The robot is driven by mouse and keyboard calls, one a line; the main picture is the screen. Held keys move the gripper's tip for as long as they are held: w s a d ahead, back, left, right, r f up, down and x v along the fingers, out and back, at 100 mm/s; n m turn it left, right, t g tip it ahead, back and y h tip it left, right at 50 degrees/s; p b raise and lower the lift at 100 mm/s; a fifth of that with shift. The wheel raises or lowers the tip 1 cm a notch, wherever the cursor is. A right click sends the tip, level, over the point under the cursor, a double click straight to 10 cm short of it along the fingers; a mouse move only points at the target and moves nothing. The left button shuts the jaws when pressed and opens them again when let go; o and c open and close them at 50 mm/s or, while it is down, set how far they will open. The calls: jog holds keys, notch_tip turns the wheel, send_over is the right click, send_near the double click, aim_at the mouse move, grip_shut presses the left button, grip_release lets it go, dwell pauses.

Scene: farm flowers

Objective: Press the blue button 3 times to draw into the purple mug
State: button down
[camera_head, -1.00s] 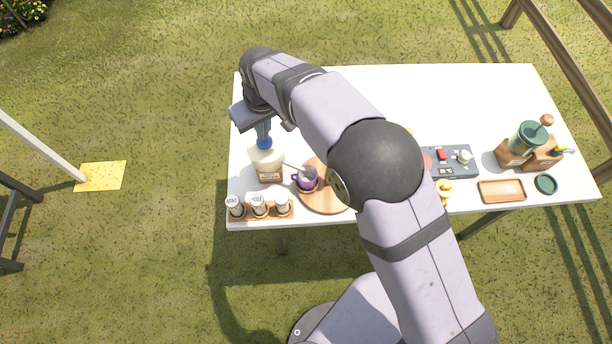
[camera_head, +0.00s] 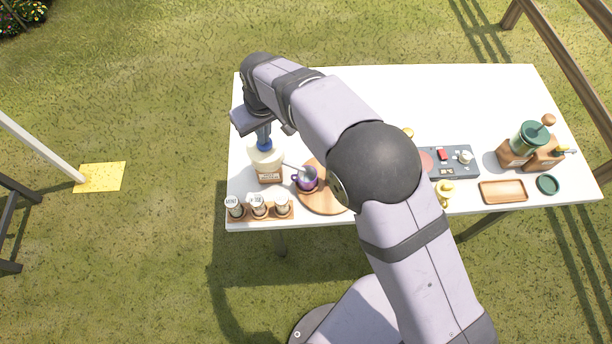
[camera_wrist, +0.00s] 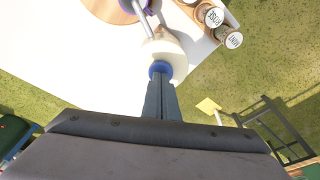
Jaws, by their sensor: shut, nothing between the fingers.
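The dispenser (camera_head: 268,164) is a cream jar with a brown label, standing on the left part of the white table. Its blue button (camera_head: 265,146) is on top, right under my gripper (camera_head: 264,133), which is shut and points down at it. In the wrist view the shut fingers (camera_wrist: 159,88) reach the blue button (camera_wrist: 159,68) and cover part of it; I cannot tell how far it is pressed. The purple mug (camera_head: 306,180) stands on a round wooden board (camera_head: 325,201), with the dispenser's grey spout (camera_head: 294,166) reaching over it.
A rack with several labelled jars (camera_head: 259,207) stands at the front left. To the right are a dark panel (camera_head: 455,163), a wooden tray (camera_head: 502,191), a green grinder (camera_head: 529,139) and a small green dish (camera_head: 547,184). The table's back (camera_head: 430,90) is clear.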

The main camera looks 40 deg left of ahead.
jog(key=shift+p+v, duration=0.65)
jog(key=shift+v, duration=0.25)
jog(key=shift+a, duration=0.15)
jog(key=shift+f, duration=0.3)
dwell(2.0)
jog(key=shift+b+x, duration=0.65)
jog(key=shift+x, duration=0.1)
jog(key=shift+d, duration=0.2)
jog(key=shift+r, duration=0.1)
jog(key=shift+p+v, duration=0.85)
jog(key=shift+v, duration=0.1)
jog(key=shift+a, duration=0.25)
dwell(2.0)
